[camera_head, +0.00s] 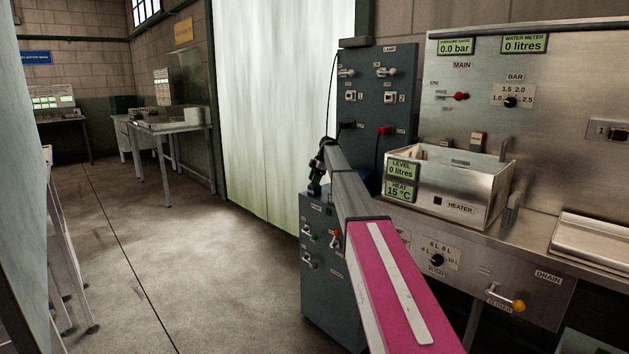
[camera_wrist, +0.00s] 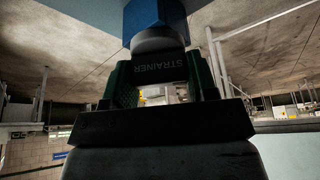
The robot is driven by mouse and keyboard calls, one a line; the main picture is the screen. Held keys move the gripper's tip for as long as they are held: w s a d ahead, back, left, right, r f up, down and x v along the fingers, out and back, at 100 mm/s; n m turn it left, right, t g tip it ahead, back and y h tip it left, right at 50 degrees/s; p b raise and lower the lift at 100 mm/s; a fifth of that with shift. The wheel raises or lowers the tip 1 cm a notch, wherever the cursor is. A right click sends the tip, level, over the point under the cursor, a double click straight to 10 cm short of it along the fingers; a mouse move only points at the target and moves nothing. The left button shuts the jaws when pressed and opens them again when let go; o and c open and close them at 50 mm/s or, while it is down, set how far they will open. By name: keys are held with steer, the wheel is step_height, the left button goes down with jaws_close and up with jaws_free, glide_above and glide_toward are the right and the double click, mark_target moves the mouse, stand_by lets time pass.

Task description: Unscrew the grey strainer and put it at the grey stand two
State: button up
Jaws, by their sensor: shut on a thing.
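The grey strainer (camera_wrist: 160,68) fills the upper middle of the wrist view, with the word STRAINER on it upside down. My gripper (camera_wrist: 162,88) is shut on it, with one dark green finger on each side. A rounded grey part of it meets a blue block (camera_wrist: 155,18) at the top of the picture. I cannot tell whether the thread is engaged. In the head view my gripper (camera_head: 317,178) is small and dark at the far end of my arm, and the strainer cannot be made out. I cannot pick out the grey stand two in either view.
A steel sink with a heater tank (camera_head: 465,208) and a control panel (camera_head: 535,110) stands at the right. A dark cabinet (camera_head: 378,70) with switches is behind my arm. A table (camera_head: 172,127) stands further back. The floor (camera_head: 170,260) at the left middle is clear.

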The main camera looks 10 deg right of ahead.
steer(key=shift+f, duration=0.1)
steer(key=shift+w+n+g, duration=0.1)
steer(key=shift+n+g, duration=0.2)
steer(key=shift+n, duration=0.6)
steer(key=n+g, duration=0.1)
steer(key=n, duration=0.2)
steer(key=shift+n+h, duration=0.4)
steer(key=shift+r, duration=0.2)
steer(key=shift+r, duration=0.35)
steer(key=shift+r, duration=2.75)
